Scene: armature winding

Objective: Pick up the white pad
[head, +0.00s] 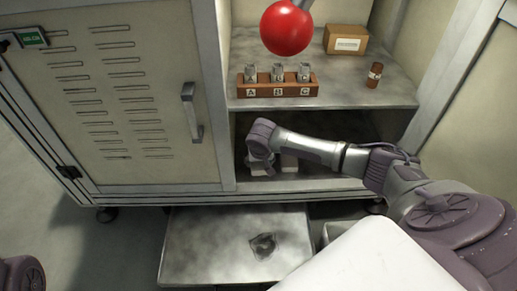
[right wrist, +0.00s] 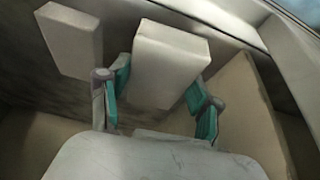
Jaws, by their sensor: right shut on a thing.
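A white pad (right wrist: 170,55), a pale block, sits between the green-lined fingers of my right gripper (right wrist: 158,92) in the right wrist view. The fingers are shut on its two sides. A second pale block (right wrist: 72,40) stands apart to the left in that view. In the head view my right arm reaches into the lower cabinet compartment. White shapes show beneath its wrist there, but I cannot tell which is the held pad. The fingertips are mostly hidden in that view. My left gripper is out of view.
The shelf above (head: 345,88) overhangs the lower compartment. It bears a wooden rack marked A, B, C (head: 277,90), a cardboard box (head: 346,40) and a small brown bottle (head: 374,75). A red ball (head: 286,29) is above. A metal tray (head: 205,240) lies below the cabinet.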

